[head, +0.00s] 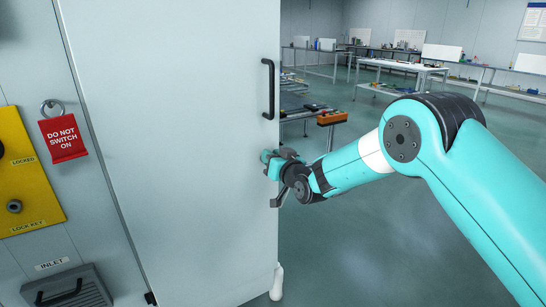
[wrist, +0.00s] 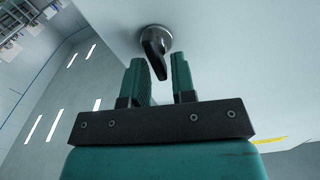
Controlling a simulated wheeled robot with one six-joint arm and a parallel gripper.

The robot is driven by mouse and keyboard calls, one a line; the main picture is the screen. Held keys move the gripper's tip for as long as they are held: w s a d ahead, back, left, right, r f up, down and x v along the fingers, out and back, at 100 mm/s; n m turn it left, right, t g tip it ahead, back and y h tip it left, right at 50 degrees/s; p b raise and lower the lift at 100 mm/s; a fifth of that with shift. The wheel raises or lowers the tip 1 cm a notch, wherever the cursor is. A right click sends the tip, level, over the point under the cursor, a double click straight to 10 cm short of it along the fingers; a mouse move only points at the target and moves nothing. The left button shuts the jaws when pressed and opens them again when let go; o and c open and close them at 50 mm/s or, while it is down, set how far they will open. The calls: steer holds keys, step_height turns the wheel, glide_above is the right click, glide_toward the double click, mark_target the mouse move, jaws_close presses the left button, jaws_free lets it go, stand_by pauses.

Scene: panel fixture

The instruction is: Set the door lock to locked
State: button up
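The door lock is a short black lever on a round dark base (wrist: 155,50) on the pale door face. In the wrist view the lever points down towards my gripper. My gripper (wrist: 159,78) is open, with its two teal fingers on either side of the lever's tip. A gap shows on both sides, so I see no grip on it. In the head view my gripper (head: 270,160) is at the right edge of the grey door (head: 185,150), below its black handle (head: 268,88). The lock is hidden there behind the gripper.
Left of the door are a red "DO NOT SWITCH ON" tag (head: 65,138), a yellow lock-key plate (head: 25,180) and a dark inlet vent (head: 68,290). Workbenches (head: 400,66) stand far behind. The floor (head: 370,250) right of the door is clear apart from my arm above it.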

steer(key=shift+o, duration=0.5)
steer(key=b+v, duration=0.6)
steer(key=v, duration=1.1)
steer(key=shift+d, duration=0.2)
steer(key=shift+s+r, duration=0.1)
steer(key=shift+s, duration=0.05)
